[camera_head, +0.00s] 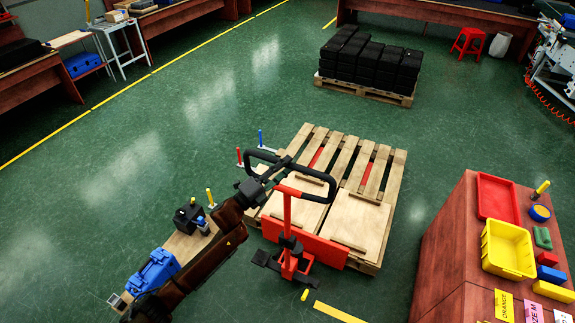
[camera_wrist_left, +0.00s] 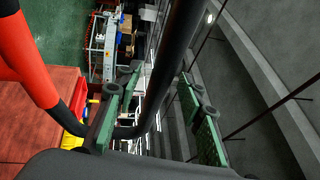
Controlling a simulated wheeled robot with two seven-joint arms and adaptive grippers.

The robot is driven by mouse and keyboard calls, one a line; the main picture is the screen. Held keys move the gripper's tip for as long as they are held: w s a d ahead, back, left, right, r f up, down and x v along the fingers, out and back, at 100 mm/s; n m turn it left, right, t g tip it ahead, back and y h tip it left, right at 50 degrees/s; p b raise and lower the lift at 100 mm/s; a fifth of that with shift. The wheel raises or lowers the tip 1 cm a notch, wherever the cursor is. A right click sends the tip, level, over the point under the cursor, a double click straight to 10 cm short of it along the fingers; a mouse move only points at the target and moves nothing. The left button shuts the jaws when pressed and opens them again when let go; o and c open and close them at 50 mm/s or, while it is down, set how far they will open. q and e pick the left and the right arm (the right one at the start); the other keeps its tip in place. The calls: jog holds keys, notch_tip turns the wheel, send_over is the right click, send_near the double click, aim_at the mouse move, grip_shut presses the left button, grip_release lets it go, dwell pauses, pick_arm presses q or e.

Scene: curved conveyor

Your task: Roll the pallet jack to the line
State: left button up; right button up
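The red pallet jack (camera_head: 308,248) stands at the near side of a wooden pallet (camera_head: 352,213). Red strips, apparently its forks, show between the slats. Its black loop handle (camera_head: 318,175) tops a red mast. My left gripper (camera_head: 268,180) is at the left side of the loop. In the left wrist view the black handle tube (camera_wrist_left: 172,75) runs between the two green-padded fingers (camera_wrist_left: 158,115), with gaps showing on both sides, so it looks open around the tube. Contact is unclear. A short yellow line (camera_head: 338,313) lies on the floor near the jack. My right gripper is out of view.
A red-brown bench (camera_head: 450,235) with red and yellow bins stands close on the right. A second pallet (camera_head: 365,91) carries black crates behind. Small coloured posts stand left of the pallet. Green floor is open beyond.

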pick_arm(q)
jog(key=shift+w+d, duration=0.4)
jog(key=shift+w, duration=0.05)
grip_shut()
dwell(0.5)
